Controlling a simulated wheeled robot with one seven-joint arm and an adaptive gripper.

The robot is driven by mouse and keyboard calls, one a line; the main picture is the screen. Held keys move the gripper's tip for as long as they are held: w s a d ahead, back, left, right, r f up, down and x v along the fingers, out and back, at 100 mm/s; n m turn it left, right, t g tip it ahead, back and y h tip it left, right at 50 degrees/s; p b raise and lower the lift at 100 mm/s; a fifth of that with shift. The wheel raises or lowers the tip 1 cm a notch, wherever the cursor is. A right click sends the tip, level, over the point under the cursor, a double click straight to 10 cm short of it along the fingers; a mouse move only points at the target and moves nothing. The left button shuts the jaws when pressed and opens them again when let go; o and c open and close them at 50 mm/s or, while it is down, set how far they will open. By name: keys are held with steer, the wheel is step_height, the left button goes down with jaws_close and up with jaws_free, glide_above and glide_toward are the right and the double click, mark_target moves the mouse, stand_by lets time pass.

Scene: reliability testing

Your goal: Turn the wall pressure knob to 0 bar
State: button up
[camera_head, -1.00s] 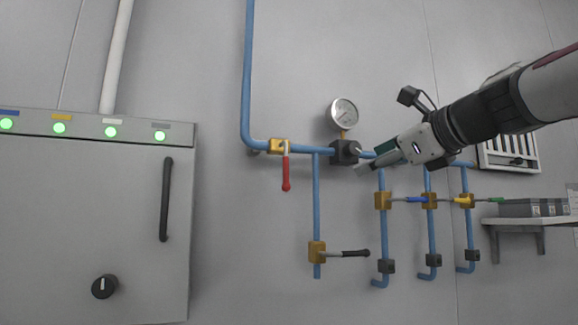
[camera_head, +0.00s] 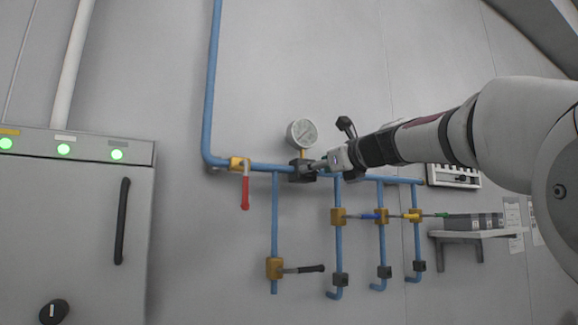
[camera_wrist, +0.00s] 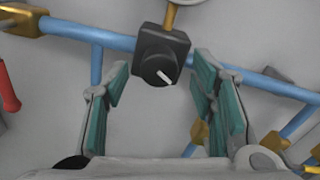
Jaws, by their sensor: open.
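The wall pressure knob (camera_wrist: 160,68) is a round black dial with a white pointer mark, on a dark square block (camera_wrist: 160,45) in the blue pipe. In the head view the block (camera_head: 302,172) sits under the round white gauge (camera_head: 301,133); the gauge reading is too small to tell. My gripper (camera_wrist: 162,80) is open, its teal-padded fingers to the left and right of the knob in the wrist view, apart from it. The white mark points to the lower right there. In the head view my gripper (camera_head: 318,166) is at the block's right side and hides the knob.
A red-handled valve (camera_head: 245,190) is left of the block. A black-handled valve (camera_head: 300,269) is below. Blue-, yellow- and green-handled valves stand on pipes to the right. A grey cabinet (camera_head: 100,220) is at the left, a shelf with boxes (camera_head: 475,222) at the right.

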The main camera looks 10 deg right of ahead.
steer(key=shift+x, duration=0.9)
steer(key=c, duration=1.1)
steer(key=shift+c, duration=0.2)
steer(key=shift+n, duration=0.4)
steer(key=n+b, duration=0.5)
steer(key=n, duration=0.6)
steer(key=n+b, duration=0.6)
steer(key=n, duration=0.5)
steer(key=shift+a+f+n, duration=0.1)
steer(key=shift+f+n, duration=0.1)
steer(key=shift+n, duration=0.2)
